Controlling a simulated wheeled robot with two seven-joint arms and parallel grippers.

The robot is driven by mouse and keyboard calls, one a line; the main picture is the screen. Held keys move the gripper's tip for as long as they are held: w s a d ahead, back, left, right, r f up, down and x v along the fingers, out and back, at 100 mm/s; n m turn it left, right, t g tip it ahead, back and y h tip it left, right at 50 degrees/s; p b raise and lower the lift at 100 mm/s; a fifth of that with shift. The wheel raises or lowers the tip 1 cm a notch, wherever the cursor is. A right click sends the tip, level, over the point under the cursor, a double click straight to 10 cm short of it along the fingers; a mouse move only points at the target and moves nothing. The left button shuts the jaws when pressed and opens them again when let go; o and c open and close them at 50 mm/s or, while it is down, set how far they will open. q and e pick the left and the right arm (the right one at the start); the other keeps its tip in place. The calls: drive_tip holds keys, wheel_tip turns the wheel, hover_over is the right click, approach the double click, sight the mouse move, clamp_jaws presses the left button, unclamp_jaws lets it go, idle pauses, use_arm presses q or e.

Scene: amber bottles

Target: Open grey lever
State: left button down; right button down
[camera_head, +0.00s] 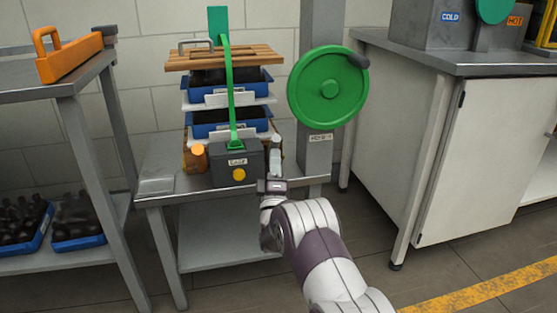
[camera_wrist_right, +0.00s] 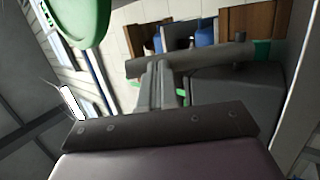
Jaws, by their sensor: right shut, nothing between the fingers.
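My left gripper is not in view.
Blue crates of bottles (camera_head: 228,121) are stacked behind the box under a wooden board (camera_head: 225,61). A green handwheel (camera_head: 328,87) is mounted on a grey post to the right. A metal cabinet (camera_head: 465,150) stands farther right. An orange tool (camera_head: 68,55) lies on the left table.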

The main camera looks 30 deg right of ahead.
drive_tip(key=w+r+g+y+p, duration=0.1)
drive_tip(key=g+p, duration=0.1)
drive_tip(key=p, duration=0.2)
drive_tip(key=w+r+n+g+y+p, duration=0.1)
drive_tip(key=w+r+p, duration=0.1)
drive_tip(key=p, duration=0.3)
drive_tip(key=w+d+r+n+g+y+p, duration=0.1)
drive_tip(key=r+g+p, duration=0.1)
drive_tip(key=p, duration=0.3)
drive_tip(key=shift+w+g+y, duration=0.25)
drive_tip(key=shift+g+y, duration=0.05)
drive_tip(key=shift+w+d+p, duration=0.1)
drive_tip(key=shift+w+p, duration=0.15)
drive_tip(key=shift+p, duration=0.3)
drive_tip(key=shift+w+d+p, duration=0.1)
drive_tip(key=shift+w+p, duration=0.4)
drive_tip(key=shift+p, duration=0.1)
drive_tip(key=shift+w+r, duration=0.15)
drive_tip(key=shift+r, duration=0.1)
